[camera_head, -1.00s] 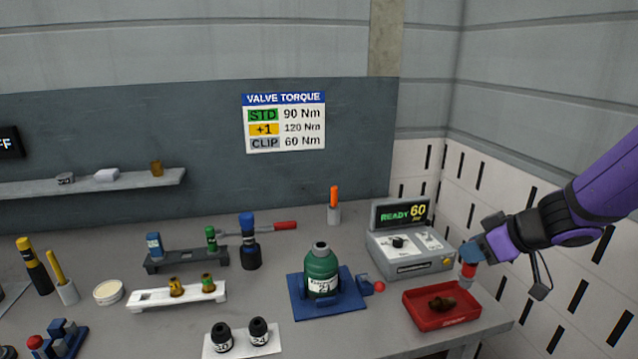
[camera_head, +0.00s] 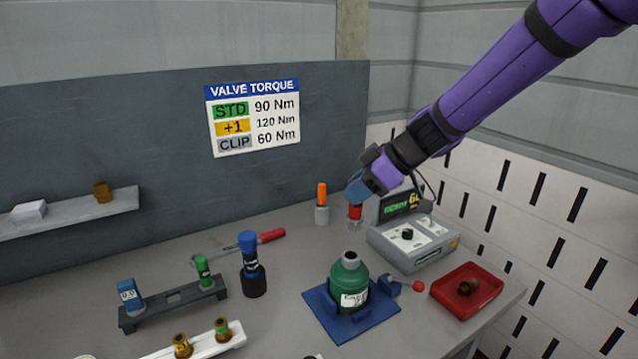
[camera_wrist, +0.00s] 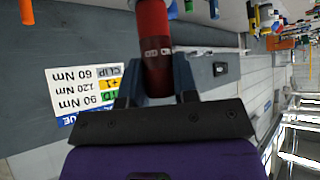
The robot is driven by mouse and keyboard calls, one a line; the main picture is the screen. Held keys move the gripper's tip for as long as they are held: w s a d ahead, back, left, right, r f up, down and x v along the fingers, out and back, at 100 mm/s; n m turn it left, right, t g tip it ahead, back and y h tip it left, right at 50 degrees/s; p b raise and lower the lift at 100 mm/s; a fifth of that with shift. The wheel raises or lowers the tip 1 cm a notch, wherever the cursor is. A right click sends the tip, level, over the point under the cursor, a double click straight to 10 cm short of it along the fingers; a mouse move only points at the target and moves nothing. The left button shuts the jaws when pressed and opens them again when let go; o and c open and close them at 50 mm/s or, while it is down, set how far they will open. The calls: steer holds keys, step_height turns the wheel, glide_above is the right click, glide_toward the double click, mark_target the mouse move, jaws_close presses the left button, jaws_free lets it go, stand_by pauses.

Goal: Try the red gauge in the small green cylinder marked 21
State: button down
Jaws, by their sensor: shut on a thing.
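The small green cylinder (camera_head: 349,281) stands upright on a blue clamp base (camera_head: 322,309). Its open neck faces up and its white label is partly turned away, so I cannot read the number now. My gripper (camera_head: 361,195) is shut on the red gauge (camera_head: 356,211), which hangs upright with its pale lower end down. The gauge is above and behind the cylinder's neck in the picture, apart from it. In the wrist view the red gauge (camera_wrist: 154,45) sits between the two fingers (camera_wrist: 156,85).
The torque tester (camera_head: 420,243) stands right of the cylinder, with a red tray (camera_head: 467,290) holding a brown fitting. An orange-handled tool (camera_head: 321,203) stands behind.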

mark_target(353, 227)
steer(key=shift+a+f, duration=0.1)
steer(key=shift+a, duration=0.1)
steer(key=shift+f, duration=3.05)
steer(key=shift+f, duration=1.5)
steer(key=shift+r, duration=0.15)
steer(key=shift+r, duration=3.55)
steer(key=shift+d, duration=0.1)
